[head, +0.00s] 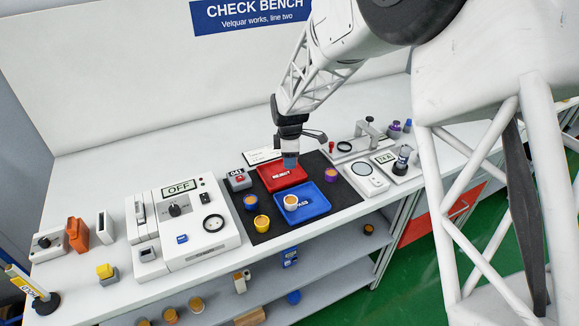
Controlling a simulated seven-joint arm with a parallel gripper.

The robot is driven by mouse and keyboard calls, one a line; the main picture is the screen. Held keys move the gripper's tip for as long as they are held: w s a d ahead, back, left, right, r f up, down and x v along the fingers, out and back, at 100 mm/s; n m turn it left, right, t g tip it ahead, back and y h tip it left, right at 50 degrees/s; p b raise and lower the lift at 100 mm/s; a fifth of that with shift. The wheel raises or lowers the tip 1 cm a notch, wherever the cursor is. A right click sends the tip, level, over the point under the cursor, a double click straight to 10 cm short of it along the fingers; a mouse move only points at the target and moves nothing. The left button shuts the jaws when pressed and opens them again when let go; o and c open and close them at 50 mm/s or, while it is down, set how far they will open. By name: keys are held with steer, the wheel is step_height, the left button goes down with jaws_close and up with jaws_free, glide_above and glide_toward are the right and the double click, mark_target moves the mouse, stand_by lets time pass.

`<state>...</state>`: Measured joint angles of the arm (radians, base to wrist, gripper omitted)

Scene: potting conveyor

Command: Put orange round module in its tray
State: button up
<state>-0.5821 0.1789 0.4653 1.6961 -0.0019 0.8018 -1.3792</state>
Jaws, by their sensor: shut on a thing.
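My gripper (289,155) is above the back part of the red tray (298,181), pointing down. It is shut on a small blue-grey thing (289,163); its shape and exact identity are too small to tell. The red tray bears a white label. In front of it is the blue tray (318,208), also with a label. A round module (291,202) with an orange top and pale side stands in the blue tray. Other small round modules stand on the dark mat: a blue one with an orange top (251,202), a yellow one (262,223) and a purple one (331,174).
A white machine marked OFF (180,188) stands left of the dark mat (263,237). A grey box with a red button (238,179) is beside the red tray. A press stand (370,133) and a scale (366,176) are right. Several items lie on the lower shelf.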

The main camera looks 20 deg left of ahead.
mark_target(289, 173)
steer(key=shift+f, duration=1.7)
steer(key=shift+f, duration=0.15)
steer(key=o, duration=1)
step_height(289, 173, up, 12)
steer(key=shift+r, duration=0.15)
steer(key=shift+d, duration=0.1)
